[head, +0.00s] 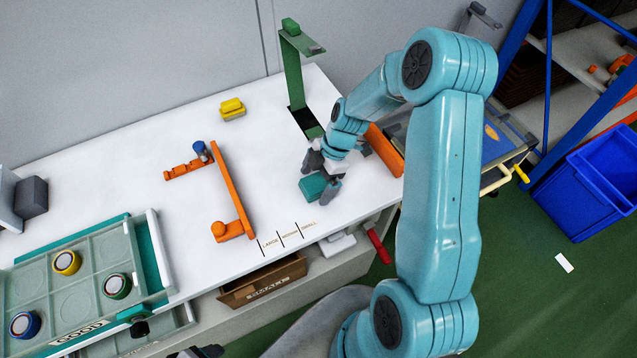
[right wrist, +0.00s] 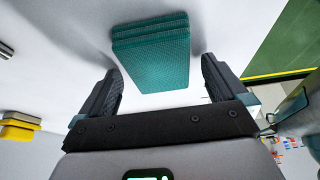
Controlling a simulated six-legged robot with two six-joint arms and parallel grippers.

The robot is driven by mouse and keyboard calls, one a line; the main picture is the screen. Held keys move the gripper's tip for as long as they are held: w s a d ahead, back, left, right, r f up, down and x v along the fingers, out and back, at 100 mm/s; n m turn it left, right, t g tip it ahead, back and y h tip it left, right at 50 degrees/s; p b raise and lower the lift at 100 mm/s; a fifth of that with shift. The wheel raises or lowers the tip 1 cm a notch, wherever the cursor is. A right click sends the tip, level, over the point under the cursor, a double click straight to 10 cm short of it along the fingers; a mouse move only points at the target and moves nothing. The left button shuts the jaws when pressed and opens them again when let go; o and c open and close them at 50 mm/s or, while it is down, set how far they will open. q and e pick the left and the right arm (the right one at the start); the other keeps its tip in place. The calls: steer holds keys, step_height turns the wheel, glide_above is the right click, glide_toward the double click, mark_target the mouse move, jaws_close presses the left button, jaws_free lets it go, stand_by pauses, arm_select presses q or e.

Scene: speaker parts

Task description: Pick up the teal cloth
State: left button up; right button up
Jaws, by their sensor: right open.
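The teal cloth (head: 313,187) is a small folded stack lying on the white table, near its front edge. It also shows in the right wrist view (right wrist: 151,58), ahead of the fingers and roughly centred between them. My right gripper (head: 322,175) is over the cloth in the head view, with a finger on either side of it. In the right wrist view the right gripper (right wrist: 160,88) is open, with both fingers apart from the cloth and nothing held. In the head view the gripper hides part of the cloth.
An orange fixture (head: 233,190) stands left of the cloth. A green stand (head: 292,75) is behind, and an orange block (head: 384,150) is to the right. A yellow block (head: 232,109) lies at the back. A tray (head: 90,262) with ringed parts is at the left.

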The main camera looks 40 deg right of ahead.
steer(key=shift+f+b, duration=0.15)
steer(key=shift+b, duration=0.25)
stand_by(0.4)
steer(key=c, duration=1.1)
